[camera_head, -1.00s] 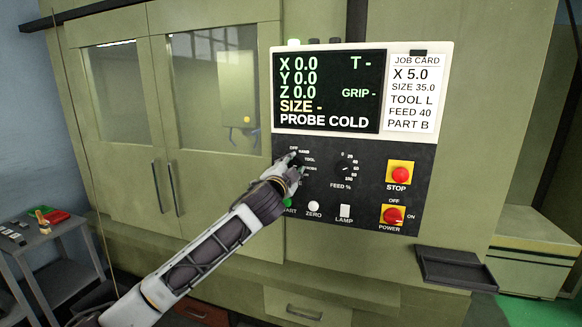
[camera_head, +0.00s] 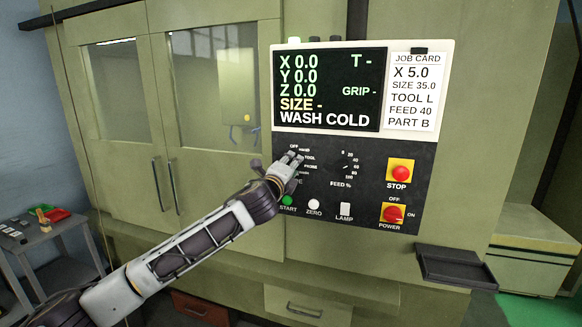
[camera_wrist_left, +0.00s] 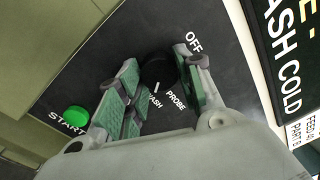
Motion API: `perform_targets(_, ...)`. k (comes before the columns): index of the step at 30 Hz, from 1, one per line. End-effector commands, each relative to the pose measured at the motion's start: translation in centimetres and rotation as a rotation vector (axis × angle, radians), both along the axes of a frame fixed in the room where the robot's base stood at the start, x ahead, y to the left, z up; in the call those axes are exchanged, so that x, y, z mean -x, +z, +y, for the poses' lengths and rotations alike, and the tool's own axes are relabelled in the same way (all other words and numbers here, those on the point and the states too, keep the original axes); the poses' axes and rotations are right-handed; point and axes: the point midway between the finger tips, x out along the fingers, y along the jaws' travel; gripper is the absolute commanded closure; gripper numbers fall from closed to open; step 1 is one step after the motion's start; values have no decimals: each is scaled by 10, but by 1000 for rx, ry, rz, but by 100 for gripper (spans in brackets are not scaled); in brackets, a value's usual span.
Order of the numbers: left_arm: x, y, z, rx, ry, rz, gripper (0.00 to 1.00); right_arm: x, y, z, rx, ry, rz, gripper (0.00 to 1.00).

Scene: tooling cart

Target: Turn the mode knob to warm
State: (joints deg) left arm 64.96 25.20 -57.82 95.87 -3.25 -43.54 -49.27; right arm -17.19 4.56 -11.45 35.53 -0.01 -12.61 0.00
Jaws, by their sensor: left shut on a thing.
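The mode knob (camera_wrist_left: 158,68) is round and black in the left wrist view, with a white mark pointing towards the WASH label. OFF and PROBE also show around it. My left gripper (camera_head: 290,160) is at the knob on the black panel; in the left wrist view its green-padded fingers (camera_wrist_left: 162,84) are shut on the knob from both sides. The gripper hides most of the knob in the head view. The screen (camera_head: 330,88) reads WASH COLD. My right gripper is out of view.
A feed knob (camera_head: 347,167) sits right of the mode knob. Below are a green START button (camera_head: 288,201), a white ZERO button (camera_head: 314,204) and the LAMP switch (camera_head: 345,210). The red STOP button (camera_head: 400,173) and POWER switch (camera_head: 393,214) are further right. A tray (camera_head: 455,266) juts out below.

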Motion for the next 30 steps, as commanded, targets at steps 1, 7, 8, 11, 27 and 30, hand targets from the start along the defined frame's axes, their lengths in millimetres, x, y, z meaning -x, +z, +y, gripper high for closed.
perform_targets(1,0,-2,0,-44,0,-11,88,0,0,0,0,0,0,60)
perform_targets(7,0,-3,1,-223,-1,-68,88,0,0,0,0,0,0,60)
perform_targets(8,0,-3,1,-250,0,-77,88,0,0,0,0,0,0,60)
perform_targets(11,0,-3,1,-335,-1,-105,88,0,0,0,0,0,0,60)
perform_targets(27,0,-5,1,-590,-2,-185,88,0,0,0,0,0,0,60)
perform_targets(30,0,-5,1,-599,-3,-188,88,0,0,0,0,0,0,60)
